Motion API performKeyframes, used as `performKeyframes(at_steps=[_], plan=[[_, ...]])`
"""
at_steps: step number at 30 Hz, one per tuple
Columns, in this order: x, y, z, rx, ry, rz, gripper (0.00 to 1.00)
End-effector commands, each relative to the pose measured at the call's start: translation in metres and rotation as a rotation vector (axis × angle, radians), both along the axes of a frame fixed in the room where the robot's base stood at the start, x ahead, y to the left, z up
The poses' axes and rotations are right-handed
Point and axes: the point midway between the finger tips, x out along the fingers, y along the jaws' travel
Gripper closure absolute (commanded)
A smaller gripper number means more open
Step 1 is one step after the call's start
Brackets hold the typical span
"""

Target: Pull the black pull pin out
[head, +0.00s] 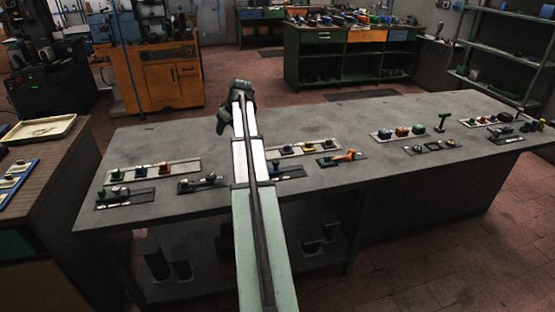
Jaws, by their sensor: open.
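My arm reaches out over the grey workbench (375,132). My gripper (237,110) is the dark part at its far end, above the bench's back left area. It is open, and nothing shows between its fingers, though the fingertips are small and partly hidden by the arm. I cannot pick out the black pull pin for certain. Small fixtures sit on dark plates along the front of the bench, such as a left front plate (105,204) and another plate (186,188) just left of my arm. The fixtures are too small to tell apart, and my arm hides part of the row.
Pale strips with coloured knobs (190,164) lie behind the dark plates. A brown side table (62,165) with a cream tray (38,130) is at left. The bench middle is mostly clear.

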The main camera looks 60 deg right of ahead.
Motion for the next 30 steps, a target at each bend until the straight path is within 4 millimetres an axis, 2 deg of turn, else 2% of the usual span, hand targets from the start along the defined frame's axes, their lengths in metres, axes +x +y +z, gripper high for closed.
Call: performKeyframes(at_steps=[1, 9, 12, 15, 18, 21, 26, 30], plan=[[-0.025, -0.011, -0.001, 0.003, 0.018, 0.007, 0.4], [-0.143, -0.05, -0.001, 0.032, 0.102, 0.099, 0.4], [-0.18, -0.058, -0.001, 0.045, 0.122, 0.132, 0.4], [-0.207, -0.062, -0.001, 0.056, 0.132, 0.159, 0.4], [-0.225, -0.064, 0.0, 0.063, 0.14, 0.178, 0.4], [-0.234, -0.065, -0.001, 0.068, 0.144, 0.188, 0.4], [-0.233, -0.065, -0.008, 0.069, 0.145, 0.193, 0.4], [-0.226, -0.064, -0.026, 0.07, 0.145, 0.193, 0.4]])
